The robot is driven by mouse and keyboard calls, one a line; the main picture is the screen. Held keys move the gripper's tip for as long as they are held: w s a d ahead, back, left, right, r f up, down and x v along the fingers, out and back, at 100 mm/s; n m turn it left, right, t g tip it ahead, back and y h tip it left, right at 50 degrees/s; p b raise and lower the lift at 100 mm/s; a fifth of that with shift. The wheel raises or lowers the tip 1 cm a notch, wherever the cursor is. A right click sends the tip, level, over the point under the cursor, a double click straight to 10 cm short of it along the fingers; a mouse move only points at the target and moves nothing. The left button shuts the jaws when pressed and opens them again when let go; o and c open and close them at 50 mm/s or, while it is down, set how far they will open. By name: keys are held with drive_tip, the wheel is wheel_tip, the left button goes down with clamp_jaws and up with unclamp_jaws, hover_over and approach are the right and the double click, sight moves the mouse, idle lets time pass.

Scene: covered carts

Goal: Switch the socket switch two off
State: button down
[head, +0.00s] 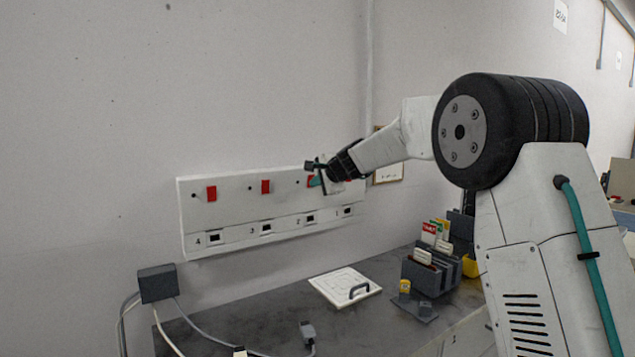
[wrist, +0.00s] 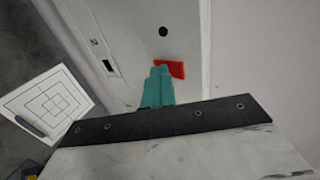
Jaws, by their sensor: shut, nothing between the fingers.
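A white wall panel (head: 229,215) carries a row of red switches above sockets numbered 4, 3, 2, 1 from left to right. Switch two (head: 311,181) is a small red rocker above number 2, partly covered by my gripper (head: 318,179). In the wrist view, a red switch (wrist: 174,68) lies at the tips of my gripper (wrist: 160,68), whose teal fingers are together and empty. The fingers overlap the switch's lower left part; I cannot tell whether they touch it. The switch's on or off position is unclear. The dark round spot beside it (wrist: 163,31) is unlit.
On the grey cart top (head: 270,318) below are a white square plate with a handle (head: 345,280), a dark card holder (head: 430,272) and cables.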

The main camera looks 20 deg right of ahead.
drive_tip(key=shift+r, duration=0.1)
drive_tip(key=shift+w+a+r, duration=0.1)
drive_tip(key=shift+r, duration=0.85)
drive_tip(key=shift+s, duration=0.25)
drive_tip(key=s+f+v, duration=0.1)
drive_tip(key=f+v, duration=0.1)
drive_tip(key=v, duration=1.1)
drive_tip(key=shift+d, duration=0.3)
